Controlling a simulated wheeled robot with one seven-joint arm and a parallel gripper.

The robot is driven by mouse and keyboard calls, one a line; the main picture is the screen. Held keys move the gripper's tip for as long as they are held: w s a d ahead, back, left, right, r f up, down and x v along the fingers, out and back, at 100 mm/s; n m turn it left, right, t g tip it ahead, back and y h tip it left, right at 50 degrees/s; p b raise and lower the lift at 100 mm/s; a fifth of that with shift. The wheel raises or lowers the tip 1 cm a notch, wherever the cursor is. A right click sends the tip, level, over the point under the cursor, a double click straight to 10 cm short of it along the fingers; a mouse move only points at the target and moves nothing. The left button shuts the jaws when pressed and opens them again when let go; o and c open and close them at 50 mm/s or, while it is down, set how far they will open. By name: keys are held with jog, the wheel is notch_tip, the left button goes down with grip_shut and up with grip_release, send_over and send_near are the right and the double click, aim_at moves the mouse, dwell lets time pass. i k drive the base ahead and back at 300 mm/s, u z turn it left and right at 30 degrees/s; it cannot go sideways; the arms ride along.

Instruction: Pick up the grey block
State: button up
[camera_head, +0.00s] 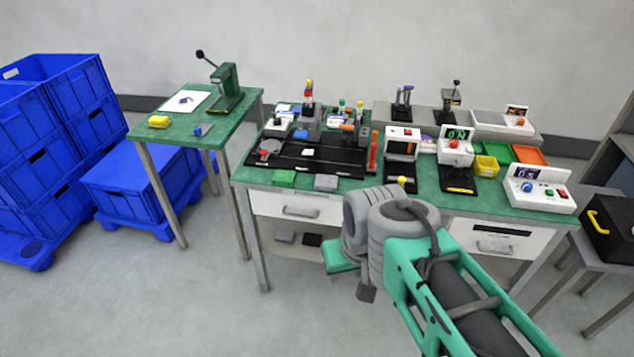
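A small grey block (327,182) lies on the green top of the middle workbench, near its front edge. My arm reaches in from the lower right, in front of the bench. Its wrist end is right of and below the grey block in the picture, apart from it. The fingers of my gripper cannot be made out, so its opening is unclear. Nothing is seen touching the grey block.
A black fixture board (310,157) lies behind the blocks. Instrument boxes, a yellow bin (486,166) and an orange tray (529,155) stand to the right. A side table with a green press (226,88) and blue crates (80,98) are left. The floor at front left is clear.

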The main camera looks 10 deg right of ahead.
aim_at(323, 182)
jog(key=z, duration=0.05)
jog(key=i, duration=0.55)
jog(key=u, duration=2)
